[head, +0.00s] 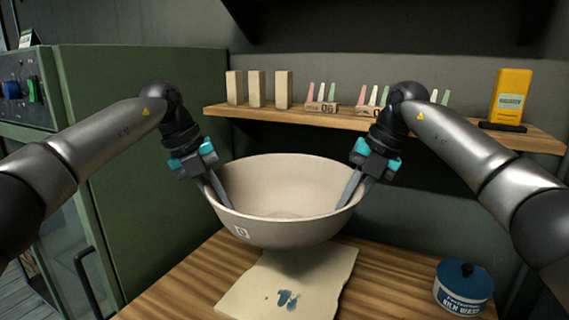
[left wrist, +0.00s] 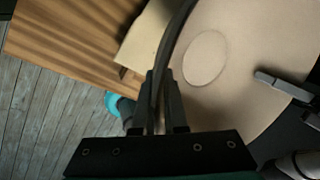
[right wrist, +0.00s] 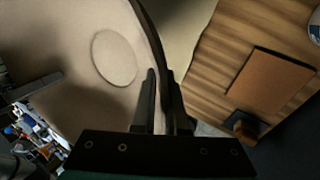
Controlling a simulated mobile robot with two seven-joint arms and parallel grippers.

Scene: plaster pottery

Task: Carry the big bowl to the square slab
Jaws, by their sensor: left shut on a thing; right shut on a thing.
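The big bowl (head: 270,230) is cream, wide and upright, with a small square mark on its front. It hangs above a pale flat piece (head: 270,297) with uneven edges and blue stains. A brown square panel (right wrist: 265,85) lies on the table in the right wrist view. I cannot tell which of these flat pieces is the square slab. My left gripper (head: 222,195) is shut on the bowl's left rim, and my right gripper (head: 352,192) on its right rim. Both wrist views show the bowl wall between the fingers. The bowl hides part of the table behind it.
A blue-lidded jar (head: 463,287) stands at the table's right. A wooden shelf (head: 330,120) behind the bowl holds pale blocks, coloured cones and a yellow box (head: 511,98). A green cabinet (head: 150,160) stands to the left. A small dark object (right wrist: 245,125) sits beside the brown panel.

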